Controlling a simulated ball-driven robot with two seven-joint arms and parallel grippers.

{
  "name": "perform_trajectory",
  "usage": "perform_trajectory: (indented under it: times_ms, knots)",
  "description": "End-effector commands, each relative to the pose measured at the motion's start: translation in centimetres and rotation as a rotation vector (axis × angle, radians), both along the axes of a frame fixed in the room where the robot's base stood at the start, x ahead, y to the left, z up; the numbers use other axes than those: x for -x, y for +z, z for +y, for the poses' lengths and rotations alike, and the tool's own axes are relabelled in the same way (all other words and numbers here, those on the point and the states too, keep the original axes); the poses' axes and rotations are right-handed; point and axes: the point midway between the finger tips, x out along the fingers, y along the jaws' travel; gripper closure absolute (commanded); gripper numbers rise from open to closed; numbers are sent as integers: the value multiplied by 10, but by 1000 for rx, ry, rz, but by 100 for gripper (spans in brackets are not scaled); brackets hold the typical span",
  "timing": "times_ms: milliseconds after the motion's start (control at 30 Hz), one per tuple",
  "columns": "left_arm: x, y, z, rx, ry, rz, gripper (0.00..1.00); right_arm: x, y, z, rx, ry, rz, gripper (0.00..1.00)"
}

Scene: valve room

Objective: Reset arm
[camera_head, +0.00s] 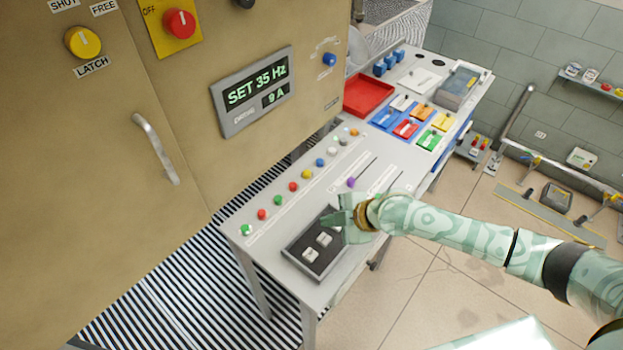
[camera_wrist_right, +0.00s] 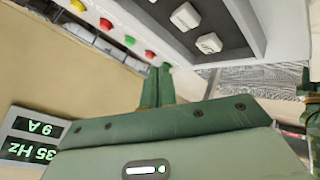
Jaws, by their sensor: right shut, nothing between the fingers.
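My right arm comes in from the right in the head view. Its pale green gripper (camera_head: 334,221) is at the near end of the grey console (camera_head: 262,238), over the edge of a black panel (camera_head: 294,249) with two white rocker switches (camera_head: 317,247). In the right wrist view the dark green fingers (camera_wrist_right: 157,86) are together with nothing between them. The white switches (camera_wrist_right: 197,30) show beyond them, apart from the fingers. Whether the gripper touches the panel I cannot tell. My left gripper is not in view.
A row of coloured buttons (camera_head: 293,186) and a purple slider knob (camera_head: 351,182) lie beside the gripper. A red tray (camera_head: 369,94) stands farther back. The tan cabinet (camera_head: 75,200) with its display (camera_head: 254,91) borders the console on the left. Tiled floor (camera_head: 420,262) is open at right.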

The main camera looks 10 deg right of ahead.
Motion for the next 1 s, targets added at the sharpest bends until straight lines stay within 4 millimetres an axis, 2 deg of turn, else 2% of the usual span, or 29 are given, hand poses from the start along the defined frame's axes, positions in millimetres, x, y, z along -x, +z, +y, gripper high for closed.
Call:
perform_trajectory:
  times_ms: [167,233,333,400,467,567,700,800,1000]
  knots:
    - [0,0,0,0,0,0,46,2,0,2,-1,2,1,100]
    - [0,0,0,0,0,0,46,10,0,13,-10,8,6,100]
    - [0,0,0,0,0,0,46,39,7,45,-31,7,14,100]
    - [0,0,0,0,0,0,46,61,21,62,-38,-47,10,100]
    - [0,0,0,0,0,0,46,75,35,59,-29,-153,1,100]
    - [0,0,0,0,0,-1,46,91,53,21,21,-391,-5,100]
    - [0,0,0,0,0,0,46,118,69,-50,120,-702,0,100]
    - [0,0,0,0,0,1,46,139,77,-89,183,-863,6,100]
    - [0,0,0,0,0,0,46,185,94,-155,310,-1126,14,100]
